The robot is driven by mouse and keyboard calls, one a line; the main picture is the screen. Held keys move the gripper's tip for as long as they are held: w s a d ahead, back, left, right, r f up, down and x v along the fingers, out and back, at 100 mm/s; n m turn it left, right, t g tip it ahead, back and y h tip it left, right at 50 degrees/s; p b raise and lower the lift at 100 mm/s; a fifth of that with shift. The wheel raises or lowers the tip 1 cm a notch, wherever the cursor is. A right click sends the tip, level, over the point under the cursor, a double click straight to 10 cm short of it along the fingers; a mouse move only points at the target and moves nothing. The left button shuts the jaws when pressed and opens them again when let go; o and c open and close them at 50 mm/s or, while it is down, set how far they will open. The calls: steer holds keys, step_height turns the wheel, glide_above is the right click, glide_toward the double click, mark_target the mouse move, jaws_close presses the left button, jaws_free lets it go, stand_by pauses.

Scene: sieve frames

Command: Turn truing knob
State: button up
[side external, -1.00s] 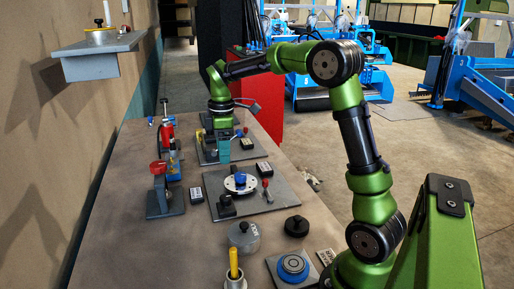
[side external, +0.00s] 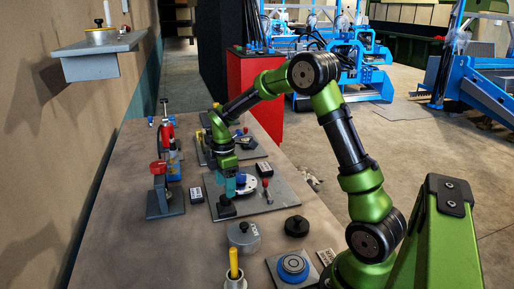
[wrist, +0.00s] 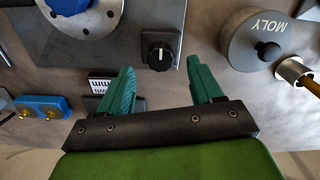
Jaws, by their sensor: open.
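A black knob with a white pointer line (wrist: 160,54) sits on the near corner of a grey plate, and in the wrist view it lies beyond and between my fingertips. I take it to be the truing knob; no label naming it is readable. It also shows in the side view (side external: 226,208), just below my gripper. My gripper (side external: 229,187) is open, with its teal fingers apart and nothing between them. In the wrist view my gripper (wrist: 163,70) points toward the knob, and I see no clear contact.
The grey plate (side external: 285,200) also carries a pale disc (side external: 246,186) and a red-tipped lever (side external: 266,185). A grey lidded pot marked MOLY (wrist: 258,30) and a cup with a yellow stick (side external: 234,270) stand nearby. A red-topped stand (side external: 163,190) is at left.

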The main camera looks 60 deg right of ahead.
mark_target(226, 202)
steer(key=shift+f, duration=1.95)
steer(key=c, duration=1.1)
steer(key=shift+o, duration=0.2)
